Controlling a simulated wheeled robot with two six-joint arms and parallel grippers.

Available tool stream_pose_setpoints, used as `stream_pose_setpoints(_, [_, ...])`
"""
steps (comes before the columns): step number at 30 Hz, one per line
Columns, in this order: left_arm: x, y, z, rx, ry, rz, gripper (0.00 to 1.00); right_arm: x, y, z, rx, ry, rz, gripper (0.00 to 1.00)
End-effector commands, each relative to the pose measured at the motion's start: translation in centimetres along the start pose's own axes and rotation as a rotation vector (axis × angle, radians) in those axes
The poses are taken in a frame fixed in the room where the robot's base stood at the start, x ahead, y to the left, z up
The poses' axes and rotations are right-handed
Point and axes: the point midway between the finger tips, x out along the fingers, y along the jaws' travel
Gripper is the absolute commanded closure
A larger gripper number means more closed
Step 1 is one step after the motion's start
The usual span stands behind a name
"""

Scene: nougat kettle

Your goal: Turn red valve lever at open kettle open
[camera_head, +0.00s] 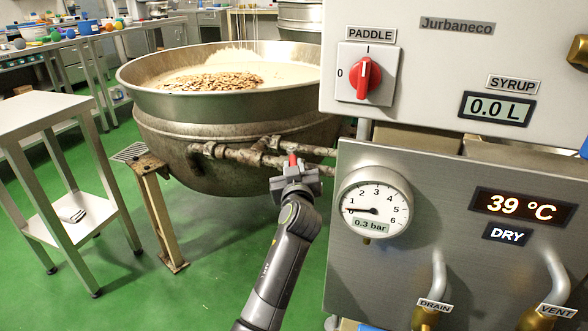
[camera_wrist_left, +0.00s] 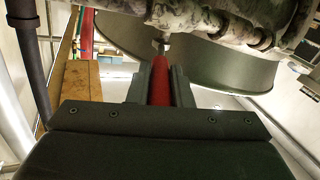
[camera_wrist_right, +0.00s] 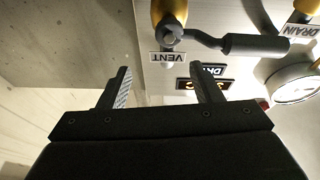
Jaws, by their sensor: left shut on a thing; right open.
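The open kettle (camera_head: 215,120) is a large steel bowl with white mass and a heap of nuts in it. Pipes (camera_head: 235,153) run along its right side toward the panel. The red valve lever (camera_head: 292,159) shows just above my left gripper (camera_head: 294,172) in the head view. In the left wrist view the red lever (camera_wrist_left: 161,80) lies between the fingers of my left gripper (camera_wrist_left: 160,85), which is shut on it. The lever joins a fitting under the pipe (camera_wrist_left: 190,15). My right gripper (camera_wrist_right: 160,85) is open and empty, facing the vent label and handle (camera_wrist_right: 170,45).
A control panel (camera_head: 450,170) fills the right side, with a red paddle knob (camera_head: 366,75), a pressure gauge (camera_head: 374,204) reading 0.3 bar, and drain and vent handles. A steel table (camera_head: 50,112) stands at left.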

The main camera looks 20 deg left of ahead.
Motion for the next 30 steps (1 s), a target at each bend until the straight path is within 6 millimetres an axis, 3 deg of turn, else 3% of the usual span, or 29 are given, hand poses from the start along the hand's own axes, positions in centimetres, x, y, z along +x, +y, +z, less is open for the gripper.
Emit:
stream_pose_setpoints(1, [0.0, 0.1, -0.1, -0.002, 0.002, 0.003, 1.00, 0.0, 0.0, 0.0, 0.000, 0.000, 0.000, 0.41])
stream_pose_setpoints(2, [0.0, 0.1, -0.1, -0.002, 0.002, 0.003, 0.77, 0.0, 0.0, 0.0, 0.000, -0.001, 0.000, 0.41])
stream_pose_setpoints(6, [0.0, 0.1, -0.1, -0.001, 0.002, 0.002, 0.59, 0.0, 0.0, 0.0, 0.000, -0.001, 0.000, 0.41])
stream_pose_setpoints(18, [0.0, 0.1, -0.4, 0.000, 0.001, 0.000, 0.59, 0.0, 0.0, 0.3, 0.005, -0.023, 0.000, 0.41])
stream_pose_setpoints(30, [0.0, 0.7, -3.2, -0.001, 0.002, 0.001, 0.59, -2.0, -0.1, 6.4, 0.061, -0.382, -0.006, 0.41])
